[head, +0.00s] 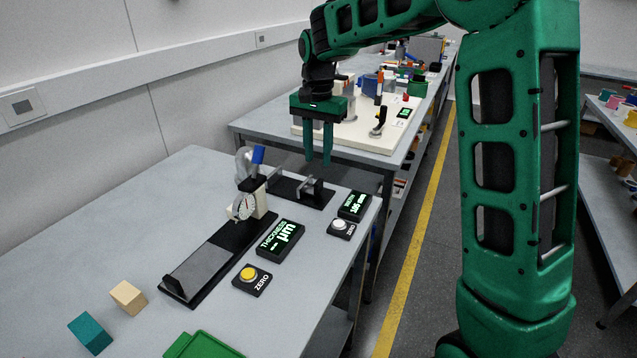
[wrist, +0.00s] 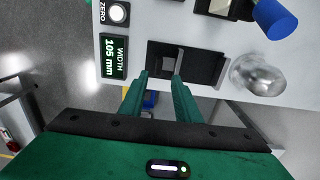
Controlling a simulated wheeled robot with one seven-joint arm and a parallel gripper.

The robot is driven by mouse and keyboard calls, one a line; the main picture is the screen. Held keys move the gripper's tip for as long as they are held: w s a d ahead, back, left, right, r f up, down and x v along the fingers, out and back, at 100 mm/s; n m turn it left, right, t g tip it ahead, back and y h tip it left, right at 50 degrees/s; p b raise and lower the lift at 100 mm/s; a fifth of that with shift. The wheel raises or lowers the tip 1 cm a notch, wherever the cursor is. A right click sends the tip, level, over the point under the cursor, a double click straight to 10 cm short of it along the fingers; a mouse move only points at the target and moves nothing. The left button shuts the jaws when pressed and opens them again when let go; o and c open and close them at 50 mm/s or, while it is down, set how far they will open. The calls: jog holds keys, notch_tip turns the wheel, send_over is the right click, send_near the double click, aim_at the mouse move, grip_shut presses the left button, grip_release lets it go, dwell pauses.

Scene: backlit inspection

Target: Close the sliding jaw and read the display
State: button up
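The width gauge is a black base (head: 287,181) with grey upright jaws, and it also shows in the wrist view (wrist: 205,68). A grey jaw piece (head: 318,191) stands toward its right end; I cannot tell surely which jaw slides. The width display (head: 355,206) stands beside the base and reads WIDTH 105 mm in the wrist view (wrist: 113,58). My gripper (head: 318,158) points down above the gauge, its two green fingers apart with nothing between them. In the wrist view the fingertips (wrist: 160,76) appear over the gauge base.
A thickness gauge with a dial (head: 243,206), its display (head: 280,238), a yellow zero button (head: 248,274) and a white zero button (head: 340,225) are near. A wooden block (head: 128,297), teal block (head: 90,333) and green tray (head: 200,346) lie in front. The bench's left is clear.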

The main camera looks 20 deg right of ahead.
aim_at(318, 181)
notch_tip(318, 181, down, 9)
jog(key=shift+d+f, duration=0.1)
jog(key=shift+f, duration=0.05)
dwell(0.4)
grip_shut()
